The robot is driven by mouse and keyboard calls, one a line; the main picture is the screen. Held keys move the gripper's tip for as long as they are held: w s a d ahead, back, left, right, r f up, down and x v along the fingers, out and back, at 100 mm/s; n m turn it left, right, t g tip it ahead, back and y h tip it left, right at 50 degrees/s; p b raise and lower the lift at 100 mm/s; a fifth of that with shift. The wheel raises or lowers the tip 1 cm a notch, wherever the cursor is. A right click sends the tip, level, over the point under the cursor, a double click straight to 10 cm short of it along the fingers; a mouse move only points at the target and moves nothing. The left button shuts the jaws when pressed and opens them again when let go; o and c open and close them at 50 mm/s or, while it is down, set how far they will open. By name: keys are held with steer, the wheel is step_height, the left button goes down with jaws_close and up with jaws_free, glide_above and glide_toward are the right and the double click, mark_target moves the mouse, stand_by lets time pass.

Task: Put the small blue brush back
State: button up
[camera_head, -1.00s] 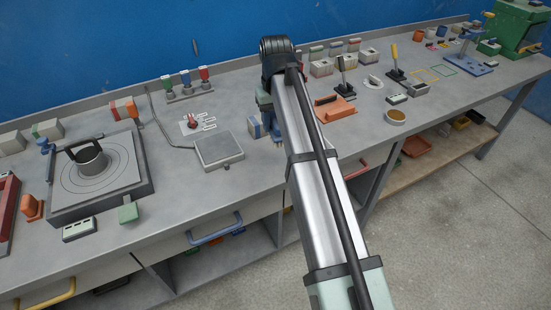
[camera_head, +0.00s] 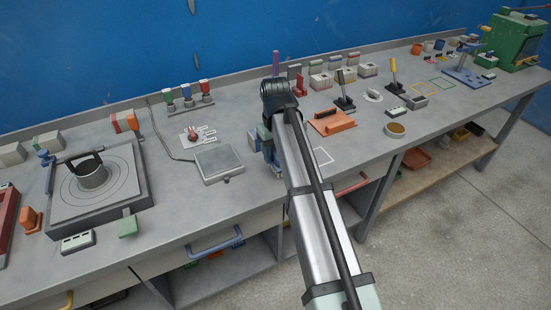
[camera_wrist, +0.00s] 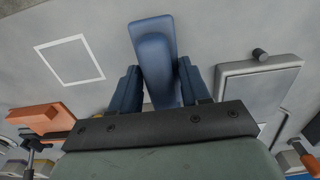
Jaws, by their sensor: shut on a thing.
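My gripper (camera_wrist: 158,88) is shut on the small blue brush (camera_wrist: 153,45), seen in the wrist view as a blue, rounded block between the two dark blue fingers. In the head view my gripper (camera_head: 268,150) hangs over the bench between the grey plate device and a white square outline. The brush is hard to tell from the blue fingers there. In the wrist view the white square outline (camera_wrist: 70,60) lies empty on the bench, left of the brush. It also shows in the head view (camera_head: 322,157), right of my arm. The gap between brush and bench is unclear.
The grey plate device (camera_head: 218,162) stands left of the gripper, and an orange block with a dark handle (camera_head: 332,122) stands to the right. Several small boxes and a purple upright item (camera_head: 276,62) stand behind. Bare bench lies in front of the grey device.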

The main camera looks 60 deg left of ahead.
steer(key=shift+f, duration=1.3)
steer(key=shift+f, duration=0.15)
steer(key=o, duration=0.9)
steer(key=shift+o, duration=0.2)
step_height(320, 180, up, 12)
steer(key=shift+r, duration=0.15)
steer(key=shift+w, duration=0.1)
